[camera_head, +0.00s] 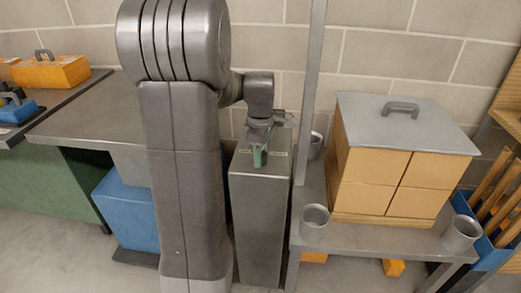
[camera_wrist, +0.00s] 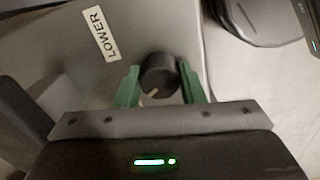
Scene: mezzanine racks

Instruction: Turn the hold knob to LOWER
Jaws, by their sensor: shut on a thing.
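The hold knob (camera_wrist: 159,72) is dark and round, with a pale pointer mark on its lower side in the wrist view. My gripper (camera_wrist: 160,88) has its green fingers on either side of the knob and is shut on it. The LOWER label (camera_wrist: 104,34) is white with black letters, up and left of the knob; the pale mark is not on the label's side. In the head view my gripper (camera_head: 259,158) is over the top of a grey metal pedestal (camera_head: 258,220). The knob is hidden there, and a small label (camera_head: 279,154) is too small to read.
A grey post (camera_head: 310,90) rises just right of the pedestal. Right of it, a bench bears a tan crate with a grey lid (camera_head: 405,125) and metal cups (camera_head: 314,222). A grey table (camera_head: 95,115) and a blue box (camera_head: 125,210) stand at left.

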